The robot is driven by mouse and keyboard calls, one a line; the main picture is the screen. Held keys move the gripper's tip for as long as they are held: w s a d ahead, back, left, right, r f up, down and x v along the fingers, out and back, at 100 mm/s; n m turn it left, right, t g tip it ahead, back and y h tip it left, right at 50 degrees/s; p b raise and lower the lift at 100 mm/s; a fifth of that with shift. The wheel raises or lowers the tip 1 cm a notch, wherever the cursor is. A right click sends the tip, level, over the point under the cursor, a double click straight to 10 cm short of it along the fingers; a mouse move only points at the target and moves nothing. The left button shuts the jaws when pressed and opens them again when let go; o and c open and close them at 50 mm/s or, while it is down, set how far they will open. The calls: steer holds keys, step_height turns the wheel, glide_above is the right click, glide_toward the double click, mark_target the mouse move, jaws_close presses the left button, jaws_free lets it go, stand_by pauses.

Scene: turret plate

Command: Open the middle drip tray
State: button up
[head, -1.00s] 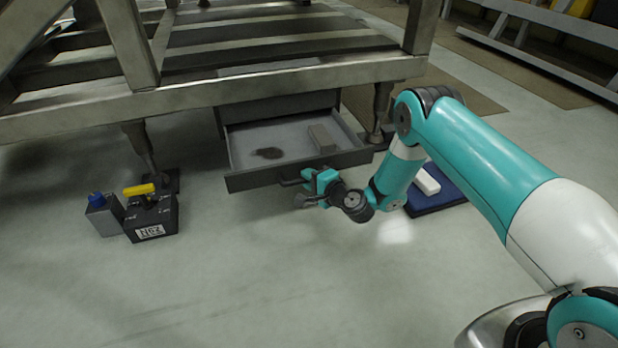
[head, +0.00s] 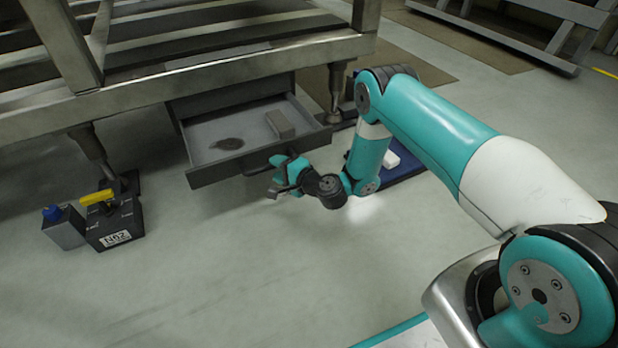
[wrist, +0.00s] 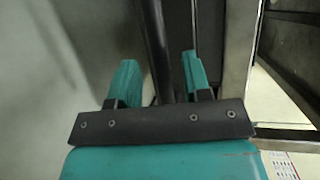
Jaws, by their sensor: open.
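The drip tray (head: 255,157) is a dark grey drawer under the metal frame, pulled out toward me. A grey block (head: 280,123) and a dark round patch (head: 229,144) lie on its floor. My gripper (head: 280,178) is at the tray's front, by the dark handle (head: 258,170). In the wrist view my two teal fingers (wrist: 162,78) stand apart, with a dark bar (wrist: 157,40), seemingly the handle, between them. I cannot tell whether either finger touches it. My gripper hides part of the handle in the head view.
A black case (head: 115,222) with a yellow handle and a grey can with a blue cap (head: 63,228) stand at the left. A frame leg (head: 336,95) stands right of the tray. The front floor is clear.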

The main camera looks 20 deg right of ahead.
steer(key=p+v, duration=1.4)
steer(key=p, duration=0.9)
steer(key=shift+s, duration=0.25)
